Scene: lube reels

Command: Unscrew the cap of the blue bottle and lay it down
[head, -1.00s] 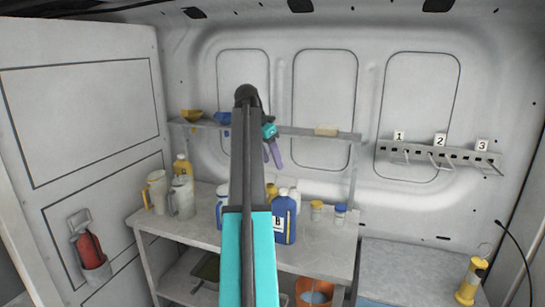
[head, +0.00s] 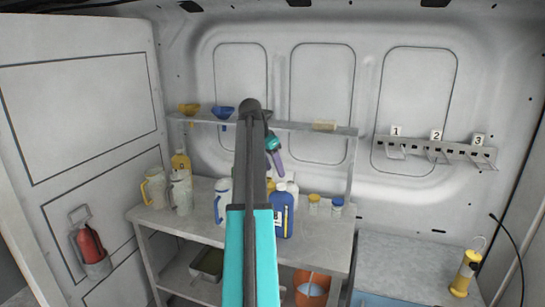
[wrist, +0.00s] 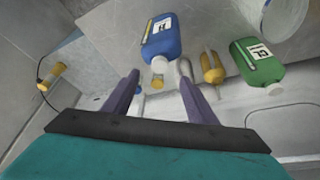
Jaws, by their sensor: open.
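The blue bottle (head: 283,216) stands upright on the bench top, with a white label on its front. Its pale cap (head: 281,187) is on its neck. My gripper (head: 275,158) hangs above the bottle, apart from it, with its purple fingers pointing down. In the wrist view my gripper (wrist: 159,80) is open and empty. There the blue bottle (wrist: 160,38) lies beyond the fingertips, and its cap (wrist: 158,78), pale with a yellowish tint, shows between the fingers. I cannot tell how far the cap is below them. My arm hides part of the bench left of the bottle.
A green bottle (wrist: 258,62) and a yellow-brown object (wrist: 212,68) are near the blue bottle. A wall shelf (head: 300,127) runs above. Bench room is free at the front right.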

